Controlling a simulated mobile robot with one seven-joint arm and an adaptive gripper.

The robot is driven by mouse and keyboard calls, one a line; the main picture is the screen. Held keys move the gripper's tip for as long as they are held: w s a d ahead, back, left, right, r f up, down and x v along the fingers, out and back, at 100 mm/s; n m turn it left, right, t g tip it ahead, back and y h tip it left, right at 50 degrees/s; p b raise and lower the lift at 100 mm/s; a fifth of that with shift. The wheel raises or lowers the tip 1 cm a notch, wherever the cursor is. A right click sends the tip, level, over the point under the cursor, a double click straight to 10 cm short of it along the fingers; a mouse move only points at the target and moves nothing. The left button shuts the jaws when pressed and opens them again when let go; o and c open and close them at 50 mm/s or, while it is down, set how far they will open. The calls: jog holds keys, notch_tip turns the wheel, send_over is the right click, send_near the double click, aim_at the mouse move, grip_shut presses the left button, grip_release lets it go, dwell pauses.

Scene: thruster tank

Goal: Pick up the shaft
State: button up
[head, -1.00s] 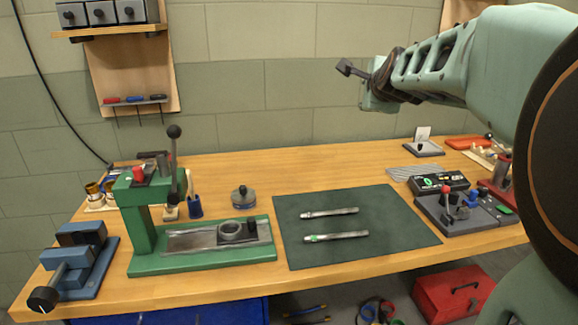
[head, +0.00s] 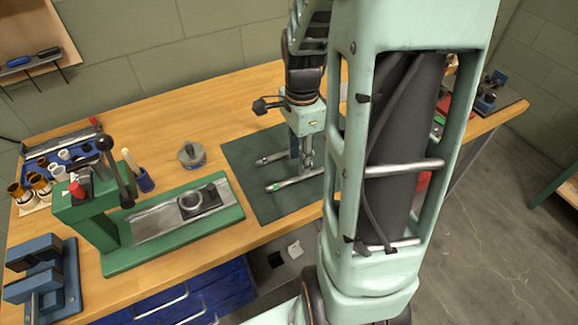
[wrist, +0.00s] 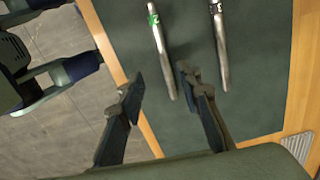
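Two slim metal shafts lie side by side on a dark green mat (head: 245,150). The front shaft (head: 290,182), with a green band, also shows in the wrist view (wrist: 160,50). The rear shaft (head: 273,157), with dark marks, shows to its right in the wrist view (wrist: 220,45). My gripper (head: 302,155) points down over the mat, close to the shafts. In the wrist view my gripper (wrist: 161,80) is open and empty; the near end of the green-banded shaft appears between its fingertips. My arm hides the mat's right side in the head view.
A green press (head: 100,205) with a lever stands left of the mat, and a blue vise (head: 45,280) is at the front left. A round grey part (head: 191,156) sits behind the press base. The bench (head: 225,110) is clear behind the mat.

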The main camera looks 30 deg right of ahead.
aim_at(296, 178)
jog(key=shift+w+a+f, duration=0.1)
jog(key=shift+w+f, duration=0.1)
jog(key=shift+f, duration=1.55)
jog(key=shift+w+a+f, duration=0.1)
jog(key=shift+w+f, duration=0.05)
jog(key=shift+f, duration=1.6)
grip_shut()
